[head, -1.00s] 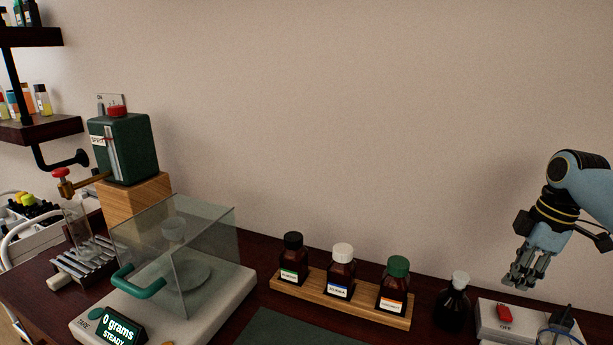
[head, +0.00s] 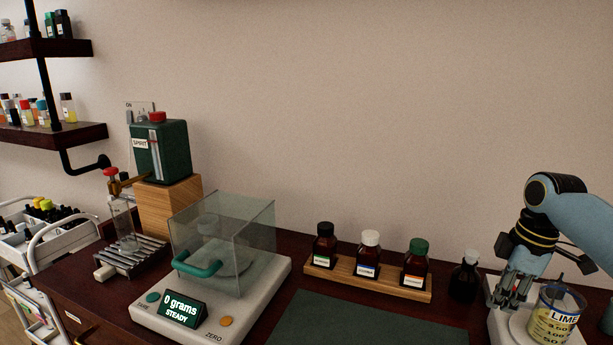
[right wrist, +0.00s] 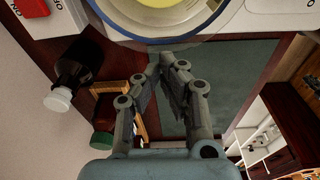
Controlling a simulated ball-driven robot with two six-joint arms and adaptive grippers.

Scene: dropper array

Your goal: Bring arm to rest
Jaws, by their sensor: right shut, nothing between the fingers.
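The beaker stands on a white device at the bench's right end and holds something yellowish. In the right wrist view my right gripper (right wrist: 171,58) has its fingertips together with nothing between them, close to the rim of the round vessel (right wrist: 165,28). Whether it touches the vessel I cannot tell. My left gripper is not in view.
A dark bottle with a white cap (head: 464,278) stands just left of my right gripper. A wooden rack (head: 349,280) holds three brown bottles. A balance (head: 238,308) with a glass cover reads 0 grams. The green mat (head: 370,322) is clear.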

